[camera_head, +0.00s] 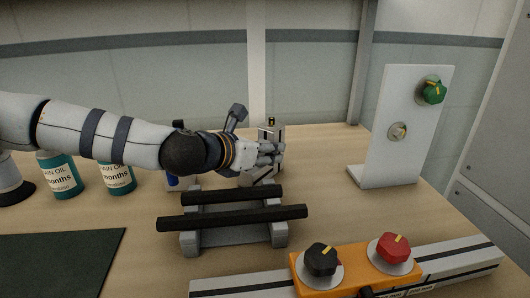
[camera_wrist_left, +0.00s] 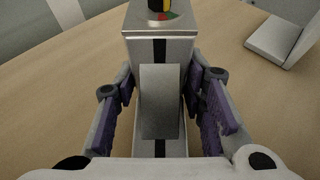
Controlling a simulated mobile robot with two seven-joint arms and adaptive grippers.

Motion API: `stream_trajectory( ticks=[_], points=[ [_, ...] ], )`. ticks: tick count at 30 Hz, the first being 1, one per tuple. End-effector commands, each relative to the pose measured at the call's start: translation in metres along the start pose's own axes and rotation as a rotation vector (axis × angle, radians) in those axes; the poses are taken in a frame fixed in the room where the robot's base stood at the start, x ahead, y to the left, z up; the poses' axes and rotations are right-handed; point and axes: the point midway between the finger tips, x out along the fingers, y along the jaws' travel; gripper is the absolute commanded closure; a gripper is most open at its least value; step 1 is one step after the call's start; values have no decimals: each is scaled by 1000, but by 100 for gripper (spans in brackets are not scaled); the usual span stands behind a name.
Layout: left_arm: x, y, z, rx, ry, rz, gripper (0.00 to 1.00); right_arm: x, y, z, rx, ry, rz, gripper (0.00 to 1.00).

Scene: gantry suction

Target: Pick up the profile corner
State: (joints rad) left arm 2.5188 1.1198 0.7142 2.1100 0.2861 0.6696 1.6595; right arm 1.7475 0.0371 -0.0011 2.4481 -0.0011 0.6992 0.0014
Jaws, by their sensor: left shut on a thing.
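The profile corner (camera_wrist_left: 160,100) is a grey metal piece with dark slots, between the two purple-padded fingers of my left gripper (camera_wrist_left: 165,85) in the left wrist view. A small black knob with red, green and yellow marks (camera_wrist_left: 162,12) is at its far end. In the head view the profile corner (camera_head: 275,133) shows as a pale upright piece behind my left gripper (camera_head: 268,154), which is shut on it and hides much of it. I cannot tell whether it touches the table. My right gripper is not in view.
Two dark bars (camera_head: 232,218) lie across a grey stand in front. A white panel (camera_head: 392,140) with knobs stands at right. An orange box (camera_head: 352,272) with black and red knobs is in front. Teal oil containers (camera_head: 60,178) stand at left beside a dark mat (camera_head: 60,260).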

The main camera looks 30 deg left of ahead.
Motion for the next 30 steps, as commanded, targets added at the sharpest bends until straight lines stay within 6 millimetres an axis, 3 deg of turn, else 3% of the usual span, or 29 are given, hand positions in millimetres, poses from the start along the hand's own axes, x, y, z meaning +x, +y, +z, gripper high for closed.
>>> stream_trajectory(
  ticks=[5,12,21,26,30],
  points=[
    [-14,0,34,3,-19,0,100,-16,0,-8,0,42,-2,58],
    [-74,-36,83,7,-32,-2,100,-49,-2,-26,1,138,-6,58],
    [-132,-87,84,6,-14,-2,100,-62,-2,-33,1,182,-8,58],
    [-134,-91,84,-5,-13,1,100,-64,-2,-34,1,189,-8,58],
    [-105,-63,82,-27,-23,2,100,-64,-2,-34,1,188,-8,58]
  ],
)
